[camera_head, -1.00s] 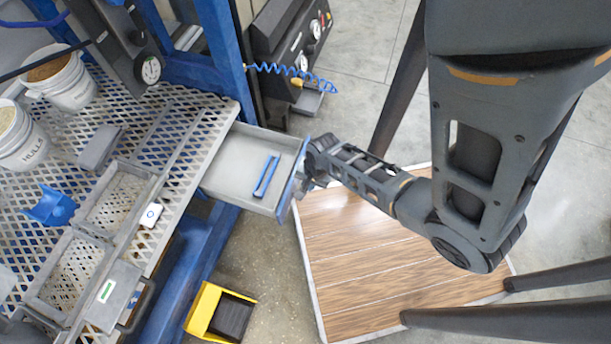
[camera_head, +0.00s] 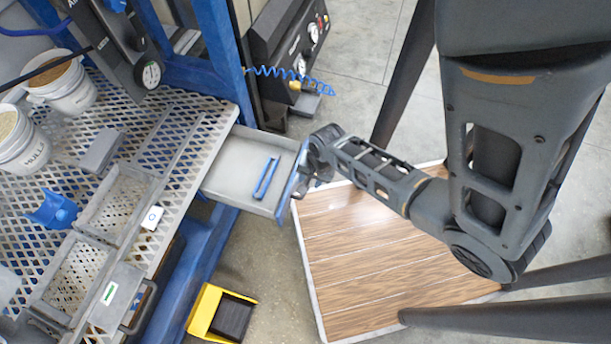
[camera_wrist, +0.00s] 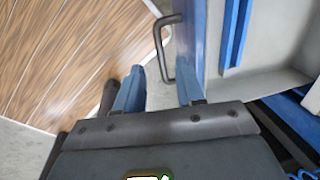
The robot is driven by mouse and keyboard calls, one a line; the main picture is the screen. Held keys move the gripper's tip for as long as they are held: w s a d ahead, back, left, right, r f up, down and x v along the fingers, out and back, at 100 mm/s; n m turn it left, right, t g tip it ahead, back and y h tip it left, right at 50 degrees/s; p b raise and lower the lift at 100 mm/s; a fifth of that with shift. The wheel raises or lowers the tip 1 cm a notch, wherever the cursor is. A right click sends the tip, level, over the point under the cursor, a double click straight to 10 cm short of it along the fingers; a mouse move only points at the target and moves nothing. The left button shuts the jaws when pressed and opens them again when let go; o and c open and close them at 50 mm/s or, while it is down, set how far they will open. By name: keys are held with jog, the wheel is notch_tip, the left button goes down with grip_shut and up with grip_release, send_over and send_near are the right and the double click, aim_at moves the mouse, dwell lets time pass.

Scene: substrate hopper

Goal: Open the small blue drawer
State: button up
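The small drawer (camera_head: 236,172) has a blue front and a pale grey inside. It is pulled out from under the perforated bench top, with a blue bar-shaped item (camera_head: 265,178) lying in it. In the wrist view the drawer's blue front (camera_wrist: 196,35) carries a dark bar handle (camera_wrist: 168,50). My gripper (camera_wrist: 160,75) is open, its two blue fingers apart. The handle's near end lies between the fingertips, closer to the right finger; I cannot tell whether they touch. In the head view my gripper (camera_head: 304,180) is just off the drawer front, its fingers partly hidden by the wrist.
The bench (camera_head: 185,130) holds white buckets (camera_head: 65,90), mesh trays (camera_head: 115,200) and a blue scoop-like piece (camera_head: 52,209). A yellow bin (camera_head: 221,313) stands on the floor below. A wood-topped platform (camera_head: 360,265) lies right of the drawer.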

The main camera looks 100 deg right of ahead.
jog(key=shift+s+a+r, duration=0.1)
jog(key=shift+s+r, duration=0.1)
jog(key=shift+r, duration=1)
